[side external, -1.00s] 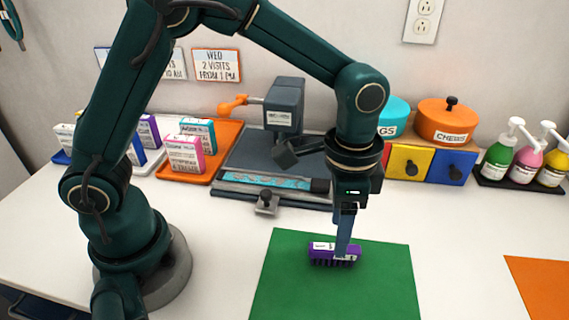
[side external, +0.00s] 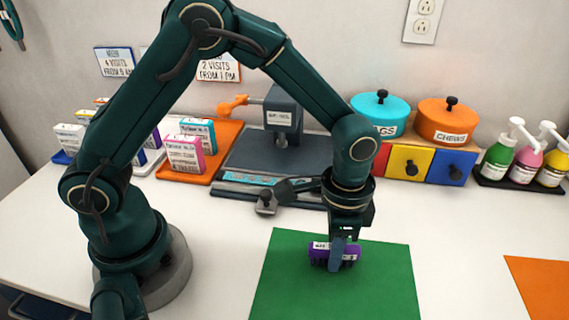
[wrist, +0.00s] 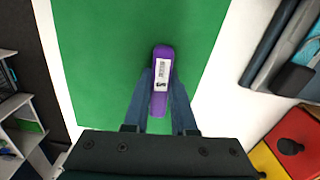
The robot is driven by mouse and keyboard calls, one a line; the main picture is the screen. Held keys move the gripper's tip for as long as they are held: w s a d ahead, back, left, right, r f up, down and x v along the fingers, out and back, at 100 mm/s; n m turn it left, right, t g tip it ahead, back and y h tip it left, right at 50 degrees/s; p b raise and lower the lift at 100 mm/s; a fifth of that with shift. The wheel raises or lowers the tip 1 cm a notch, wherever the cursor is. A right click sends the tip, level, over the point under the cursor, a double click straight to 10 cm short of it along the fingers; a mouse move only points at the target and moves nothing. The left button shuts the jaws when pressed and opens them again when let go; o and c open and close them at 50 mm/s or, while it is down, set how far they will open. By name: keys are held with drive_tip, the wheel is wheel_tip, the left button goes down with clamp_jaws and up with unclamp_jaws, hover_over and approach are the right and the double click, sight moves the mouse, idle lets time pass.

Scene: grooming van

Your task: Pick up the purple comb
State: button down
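The purple comb (side external: 322,252) has a white label and lies on the green mat (side external: 285,293). In the wrist view, the comb (wrist: 162,70) points away from me with its labelled side up. My gripper (side external: 338,262) is down at the comb. In the wrist view, my gripper's fingers (wrist: 162,85) lie along both sides of the comb, with no clear gap between them and it. The near finger hides part of the comb in the side view. No lift off the mat shows.
A grey clamp-like stand (side external: 270,152) stands behind the mat. Boxes on an orange tray (side external: 208,170) stand left. Drawers (side external: 405,163) with teal (side external: 380,112) and orange pots (side external: 447,120), and pump bottles (side external: 528,157), stand back right. An orange mat (side external: 540,285) lies right; the table between is clear.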

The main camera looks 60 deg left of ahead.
drive_tip(key=shift+r, duration=0.1)
drive_tip(key=shift+r, duration=0.5)
drive_tip(key=r, duration=0.2)
drive_tip(key=a+r, duration=0.1)
drive_tip(key=r, duration=0.1)
drive_tip(key=shift+w+a, duration=0.1)
drive_tip(key=shift+a, duration=0.1)
drive_tip(key=a+r, duration=0.6)
drive_tip(key=a, duration=0.4)
drive_tip(key=shift+a, duration=0.15)
drive_tip(key=c, duration=1.5)
unclamp_jaws()
clamp_jaws()
